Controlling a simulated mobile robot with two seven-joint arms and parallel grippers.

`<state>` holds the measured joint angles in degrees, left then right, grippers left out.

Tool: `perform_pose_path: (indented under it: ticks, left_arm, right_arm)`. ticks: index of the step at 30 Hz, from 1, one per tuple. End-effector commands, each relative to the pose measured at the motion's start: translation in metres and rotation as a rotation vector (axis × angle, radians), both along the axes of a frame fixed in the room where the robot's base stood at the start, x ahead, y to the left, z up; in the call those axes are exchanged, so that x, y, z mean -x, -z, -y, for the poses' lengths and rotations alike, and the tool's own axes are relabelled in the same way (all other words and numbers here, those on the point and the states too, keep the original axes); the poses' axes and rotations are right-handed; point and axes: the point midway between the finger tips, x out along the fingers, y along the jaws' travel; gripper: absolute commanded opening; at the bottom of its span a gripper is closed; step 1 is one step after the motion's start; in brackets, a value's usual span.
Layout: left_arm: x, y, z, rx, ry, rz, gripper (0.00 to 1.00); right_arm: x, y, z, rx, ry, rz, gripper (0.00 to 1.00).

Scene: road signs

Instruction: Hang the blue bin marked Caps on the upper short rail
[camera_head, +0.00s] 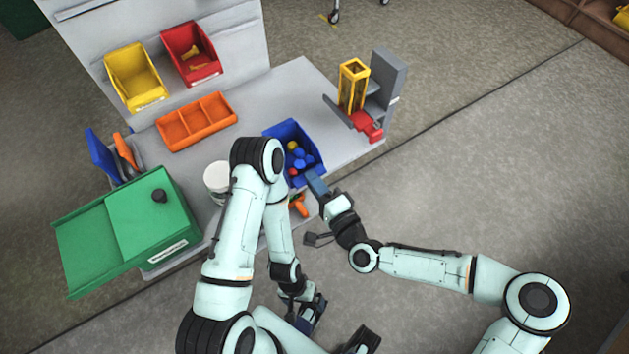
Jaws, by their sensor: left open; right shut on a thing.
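The blue bin (312,147) stands on the bench and holds several blue caps and some in red or yellow. Its label is not visible to me. My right gripper (316,181) is at the bin's near edge, shut on the bin's front wall. The fingertips are partly hidden. My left gripper (311,314) is open and empty, low in front of the bench and away from the bin. The grey back panel (203,12) rises at the back left. A thin rail edge (75,13) shows near its top; I cannot tell its length.
A yellow bin (133,75) and a red bin (189,52) are at the panel. An orange tray (197,122), a green box (150,222), a white tub (216,181) and a yellow-and-grey dispenser (354,85) stand on the bench. My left arm crosses before the bench.

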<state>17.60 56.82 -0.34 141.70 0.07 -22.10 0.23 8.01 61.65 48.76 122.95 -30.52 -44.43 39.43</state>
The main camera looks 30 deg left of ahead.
Motion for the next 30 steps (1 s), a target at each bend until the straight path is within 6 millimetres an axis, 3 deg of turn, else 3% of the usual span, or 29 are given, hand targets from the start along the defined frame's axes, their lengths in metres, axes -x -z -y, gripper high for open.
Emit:
perform_pose_path:
  ticks: [8, 30]
  left_arm:
    - [0.0, 0.0, 0.0, 0.0, 0.0, 0.0, 1.0]
    - [0.001, 0.003, 0.0, 0.0, 0.0, -0.001, 1.0]
  right_arm:
    - [0.001, 0.0, 0.002, -0.001, 0.0, 0.0, 0.0]
    - [0.029, 0.0, 0.07, 0.0, 0.003, -0.001, 0.0]
